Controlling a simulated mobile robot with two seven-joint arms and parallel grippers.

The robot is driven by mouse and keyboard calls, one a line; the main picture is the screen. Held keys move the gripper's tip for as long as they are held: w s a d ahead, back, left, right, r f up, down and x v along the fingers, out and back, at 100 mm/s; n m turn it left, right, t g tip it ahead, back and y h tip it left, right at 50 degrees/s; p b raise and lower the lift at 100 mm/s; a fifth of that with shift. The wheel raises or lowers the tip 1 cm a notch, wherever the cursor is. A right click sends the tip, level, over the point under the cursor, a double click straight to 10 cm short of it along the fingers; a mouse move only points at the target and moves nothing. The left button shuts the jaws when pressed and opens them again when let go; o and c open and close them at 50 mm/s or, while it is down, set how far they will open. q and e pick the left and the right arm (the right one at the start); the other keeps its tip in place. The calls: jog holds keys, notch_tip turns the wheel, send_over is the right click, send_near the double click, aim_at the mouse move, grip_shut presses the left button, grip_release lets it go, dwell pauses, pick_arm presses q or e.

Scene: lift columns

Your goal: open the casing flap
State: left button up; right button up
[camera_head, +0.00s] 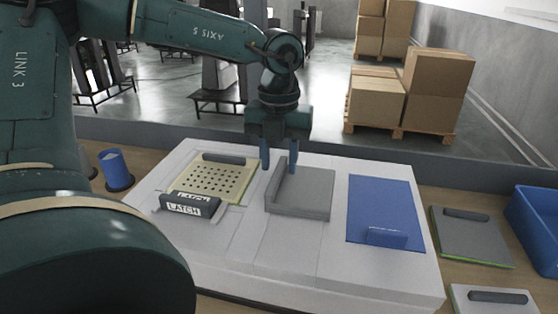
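A white casing (240,238) lies on the table in front of me. In its middle is a grey plate (305,194) with a raised upright lip along its left side; it looks like the flap, lying flat. My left gripper (280,168) points down at the lip's far end, fingers apart on either side; contact cannot be told. My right gripper is not in view.
A blue cup (115,168) stands left of the casing. At right are a grey plate with a handle (472,240), a paler handled plate (490,306) and a blue bin (535,220). Boxes on pallets (405,100) stand beyond the table. My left arm hides the near left.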

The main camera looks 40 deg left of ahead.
pick_arm(q)
jog(key=shift+f, duration=0.45)
grip_shut()
dwell(0.4)
